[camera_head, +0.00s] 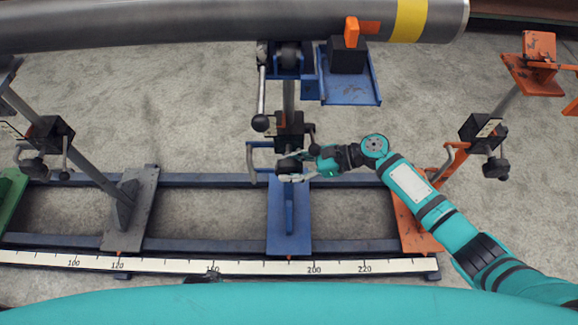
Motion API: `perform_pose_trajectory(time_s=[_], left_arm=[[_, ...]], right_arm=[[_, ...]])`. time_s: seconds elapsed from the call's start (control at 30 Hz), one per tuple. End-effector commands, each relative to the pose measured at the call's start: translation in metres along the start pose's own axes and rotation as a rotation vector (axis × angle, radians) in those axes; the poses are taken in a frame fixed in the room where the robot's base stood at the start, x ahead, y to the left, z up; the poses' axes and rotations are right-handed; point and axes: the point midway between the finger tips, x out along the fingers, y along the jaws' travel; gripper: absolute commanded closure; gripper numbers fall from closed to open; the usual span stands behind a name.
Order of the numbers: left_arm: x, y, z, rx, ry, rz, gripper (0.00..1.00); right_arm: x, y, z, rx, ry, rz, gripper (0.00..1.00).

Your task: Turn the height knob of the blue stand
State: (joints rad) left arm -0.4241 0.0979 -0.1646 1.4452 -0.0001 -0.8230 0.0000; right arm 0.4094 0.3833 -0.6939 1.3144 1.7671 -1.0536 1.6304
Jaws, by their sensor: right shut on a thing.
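The blue stand (288,215) stands on the rail in the middle, with its post rising to a blue roller head (290,62) under the pipe. Its black height knob (290,165) is on the lower part of the post. My right gripper (291,172) comes in from the right and is shut on the knob, its fingers partly covering it. A lever with a black ball end (262,122) hangs beside the post above the gripper. My left gripper is not in view.
A grey pipe (200,22) with a yellow band crosses the top. An orange stand (415,222) is right, a grey stand (130,215) and a green one (10,190) left. A ruler (170,264) runs along the rail's front. Grey floor lies open between the stands.

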Motion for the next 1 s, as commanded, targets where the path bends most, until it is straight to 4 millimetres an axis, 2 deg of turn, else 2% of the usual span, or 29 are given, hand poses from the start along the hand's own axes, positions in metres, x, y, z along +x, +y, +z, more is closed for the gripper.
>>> perform_pose_trajectory(time_s=[0.07,0.1,0.27,0.53,0.67,1.0], left_arm=[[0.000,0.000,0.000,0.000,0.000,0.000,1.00],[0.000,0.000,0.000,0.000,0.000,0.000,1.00],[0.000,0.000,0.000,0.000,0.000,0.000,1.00],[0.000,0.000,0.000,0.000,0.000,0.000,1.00],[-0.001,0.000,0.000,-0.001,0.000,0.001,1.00],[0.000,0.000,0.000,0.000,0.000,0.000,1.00]], right_arm=[[0.000,0.000,-0.001,0.000,0.001,0.001,1.00],[0.000,0.000,-0.001,0.000,0.001,0.001,0.71],[0.000,0.000,-0.001,0.000,0.000,0.001,0.50],[-0.001,0.000,0.000,0.000,0.000,0.000,0.50],[-0.011,0.000,-0.001,0.001,0.001,0.000,0.50],[-0.080,0.000,-0.001,0.000,0.002,-0.001,0.50]])
